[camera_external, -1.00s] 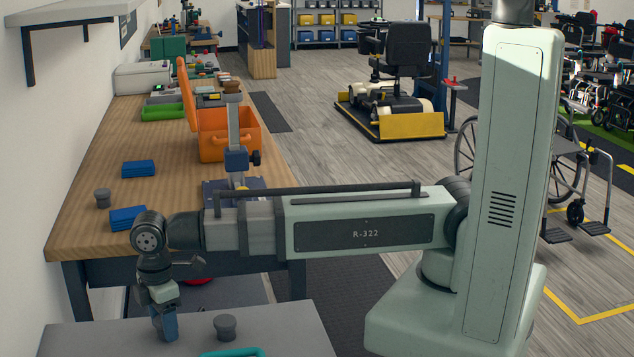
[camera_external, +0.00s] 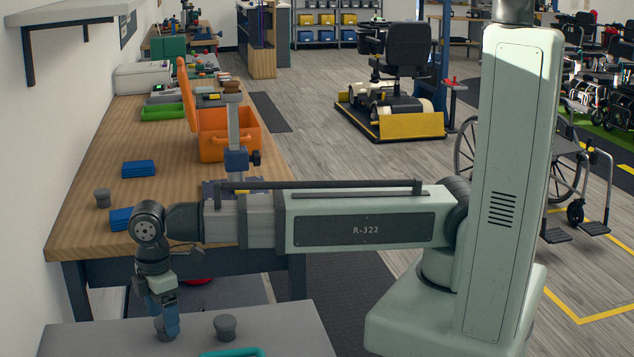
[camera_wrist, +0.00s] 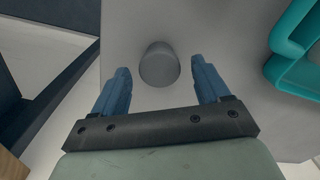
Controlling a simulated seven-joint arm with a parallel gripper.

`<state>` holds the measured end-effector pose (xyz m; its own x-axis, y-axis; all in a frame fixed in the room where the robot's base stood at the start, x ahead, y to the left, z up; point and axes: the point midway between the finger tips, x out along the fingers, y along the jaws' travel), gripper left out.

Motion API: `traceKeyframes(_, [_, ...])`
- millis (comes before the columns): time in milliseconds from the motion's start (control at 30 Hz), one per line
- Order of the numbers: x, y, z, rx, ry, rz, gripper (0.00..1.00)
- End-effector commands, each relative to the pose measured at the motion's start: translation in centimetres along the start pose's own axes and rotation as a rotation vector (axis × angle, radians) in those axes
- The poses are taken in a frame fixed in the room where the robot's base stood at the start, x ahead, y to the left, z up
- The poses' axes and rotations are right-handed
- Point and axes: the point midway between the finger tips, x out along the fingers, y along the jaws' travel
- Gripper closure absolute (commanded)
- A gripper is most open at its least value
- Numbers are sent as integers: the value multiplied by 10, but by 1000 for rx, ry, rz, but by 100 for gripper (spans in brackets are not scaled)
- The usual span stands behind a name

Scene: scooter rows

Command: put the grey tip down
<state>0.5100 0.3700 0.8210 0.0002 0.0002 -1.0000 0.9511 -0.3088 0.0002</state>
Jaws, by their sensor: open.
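The grey tip (camera_external: 225,326), a small flared cylinder, stands upright on the grey tabletop (camera_external: 285,335) at the front. In the wrist view the same grey tip (camera_wrist: 160,65) shows between and slightly beyond my two spread blue fingers. My gripper (camera_external: 166,335) points down just to the left of the tip in the external view, with a gap between them. It is open and empty; the wrist view shows both fingertips of my gripper (camera_wrist: 161,66) apart, not touching the tip.
A teal object (camera_external: 234,352) lies close to the tip, partly cut off; it also shows in the wrist view (camera_wrist: 286,60). A wooden bench (camera_external: 85,225) behind carries another grey tip (camera_external: 102,198), blue blocks (camera_external: 139,168) and an orange box (camera_external: 222,150).

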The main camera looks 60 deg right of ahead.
Motion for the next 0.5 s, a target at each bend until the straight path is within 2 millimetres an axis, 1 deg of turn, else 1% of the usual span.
traceKeyframes(100, [-18, 0, -1, 0, 2, 2, 25])
traceKeyframes(500, [-74, 0, -1, 0, 2, 1, 25])
